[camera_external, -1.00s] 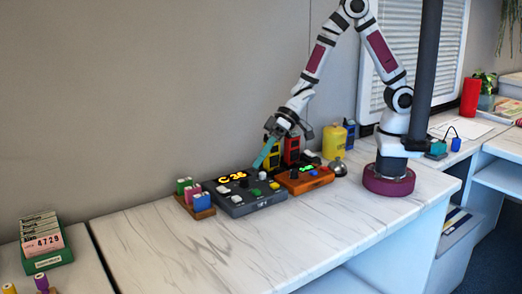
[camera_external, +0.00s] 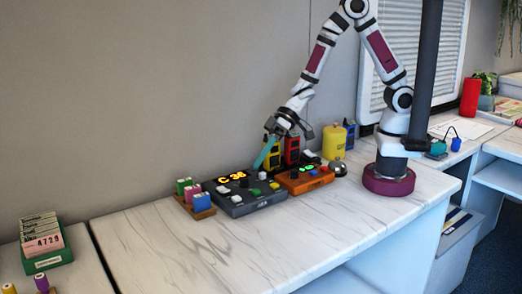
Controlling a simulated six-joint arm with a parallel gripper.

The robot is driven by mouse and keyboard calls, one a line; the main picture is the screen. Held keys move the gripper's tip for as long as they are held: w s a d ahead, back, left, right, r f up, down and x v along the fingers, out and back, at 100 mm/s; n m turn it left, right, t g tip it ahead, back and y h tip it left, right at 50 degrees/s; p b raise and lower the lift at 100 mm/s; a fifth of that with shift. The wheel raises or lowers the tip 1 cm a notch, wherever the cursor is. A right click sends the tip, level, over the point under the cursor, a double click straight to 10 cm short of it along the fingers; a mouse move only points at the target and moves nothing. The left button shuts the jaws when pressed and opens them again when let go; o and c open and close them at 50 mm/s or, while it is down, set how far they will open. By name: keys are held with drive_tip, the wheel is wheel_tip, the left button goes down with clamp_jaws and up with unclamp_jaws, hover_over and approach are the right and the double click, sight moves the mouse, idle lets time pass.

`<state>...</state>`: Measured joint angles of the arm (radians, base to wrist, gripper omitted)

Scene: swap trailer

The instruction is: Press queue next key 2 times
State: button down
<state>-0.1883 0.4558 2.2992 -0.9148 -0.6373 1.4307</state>
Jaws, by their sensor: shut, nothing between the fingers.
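A dark grey queue console (camera_external: 242,200) sits on the marble counter, with a lit yellow display (camera_external: 232,177) that seems to read "C 36" and several white, green and dark keys on top. I cannot read the key labels, so which one is the queue next key is unclear. My gripper (camera_external: 266,152) is shut above the console's back right part, pointing down and left, with its teal fingers together and empty. The fingertips appear close to the console's top; whether they touch it I cannot tell.
An orange device (camera_external: 306,180) with a green display stands right of the console, a silver bell (camera_external: 338,168) beside it. Yellow and red holders stand behind. A wooden rack of coloured stamps (camera_external: 195,198) is at left. The counter in front is clear.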

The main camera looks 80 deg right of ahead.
sight(260, 193)
idle(0.3)
wheel_tip(260, 193, up, 4)
drive_tip(key=shift+f, duration=0.1)
drive_tip(key=shift+f, duration=0.1)
drive_tip(key=shift+f, duration=4.3)
drive_tip(key=shift+f, duration=0.1)
drive_tip(key=shift+f, duration=0.3)
